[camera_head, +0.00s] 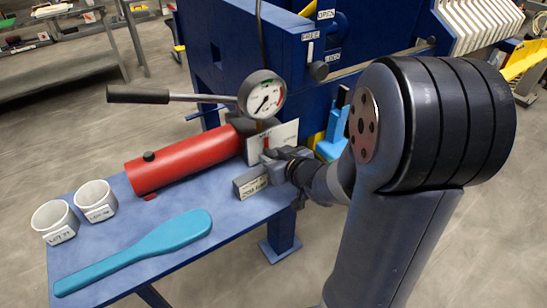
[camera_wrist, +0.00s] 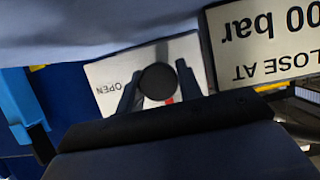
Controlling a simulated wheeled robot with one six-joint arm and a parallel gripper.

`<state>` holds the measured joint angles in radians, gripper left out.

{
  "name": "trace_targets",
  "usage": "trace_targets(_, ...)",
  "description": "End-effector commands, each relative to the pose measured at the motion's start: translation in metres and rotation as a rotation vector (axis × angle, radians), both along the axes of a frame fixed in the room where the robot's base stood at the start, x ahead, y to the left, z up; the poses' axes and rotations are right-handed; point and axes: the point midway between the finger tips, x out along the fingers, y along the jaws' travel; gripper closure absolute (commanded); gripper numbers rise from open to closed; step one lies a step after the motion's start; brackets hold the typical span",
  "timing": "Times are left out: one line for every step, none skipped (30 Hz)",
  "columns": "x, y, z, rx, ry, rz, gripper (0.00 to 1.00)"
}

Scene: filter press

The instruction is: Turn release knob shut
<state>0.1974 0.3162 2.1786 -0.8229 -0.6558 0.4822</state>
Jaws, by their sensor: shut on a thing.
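The release knob (camera_wrist: 158,82) is a dark round knob in the wrist view, in front of a white plate (camera_wrist: 108,74) marked OPEN. A bit of red shows just beside the knob. My gripper (camera_wrist: 158,90) has one finger on each side of the knob and is shut on it. In the head view my gripper (camera_head: 274,162) is at the white plate (camera_head: 286,134), beside the red pump cylinder (camera_head: 195,158), and hides the knob. How far the knob is turned cannot be told.
A pressure gauge (camera_head: 266,95) and a pump lever (camera_head: 138,95) stand above the cylinder. A CLOSE AT sign (camera_wrist: 262,40) is close beside my gripper. Two white cups (camera_head: 96,200) and a teal paddle (camera_head: 140,250) lie on the blue bench (camera_head: 228,232). The blue press frame (camera_head: 225,50) is behind.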

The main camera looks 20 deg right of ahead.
Motion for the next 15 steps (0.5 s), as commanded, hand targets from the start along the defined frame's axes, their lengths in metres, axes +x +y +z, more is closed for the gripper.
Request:
trace_targets(-0.0002, -0.0001, -0.0003, -0.002, 0.001, 0.001, 0.88)
trace_targets(-0.0002, -0.0001, -0.0003, -0.002, 0.001, 0.001, 0.88)
trace_targets(-0.0002, -0.0001, -0.0002, -0.002, 0.001, 0.001, 0.88)
trace_targets(-0.0002, -0.0001, -0.0002, -0.001, 0.002, 0.000, 0.88)
trace_targets(-0.0002, -0.0001, -0.0002, -0.001, 0.002, 0.000, 0.88)
trace_targets(-0.0002, -0.0001, -0.0002, -0.001, 0.002, 0.000, 0.88)
trace_targets(-0.0002, -0.0001, -0.0002, -0.001, 0.001, 0.000, 0.88)
trace_targets(-0.0002, -0.0001, -0.0002, -0.001, 0.001, 0.000, 0.88)
trace_targets(-0.0002, -0.0001, -0.0002, -0.001, 0.001, 0.000, 0.62)
trace_targets(-0.0002, -0.0001, -0.0002, -0.001, 0.001, 0.000, 0.60)
trace_targets(-0.0002, -0.0001, -0.0001, -0.001, 0.001, 0.000, 0.58)
trace_targets(-0.0002, -0.0001, -0.0001, -0.001, 0.001, 0.000, 0.54)
trace_targets(-0.0002, -0.0001, -0.0001, -0.001, 0.001, 0.000, 0.52)
trace_targets(-0.0001, 0.0000, -0.0001, -0.001, 0.001, 0.000, 0.49)
trace_targets(-0.0001, 0.0000, -0.0001, -0.001, 0.001, 0.000, 0.46)
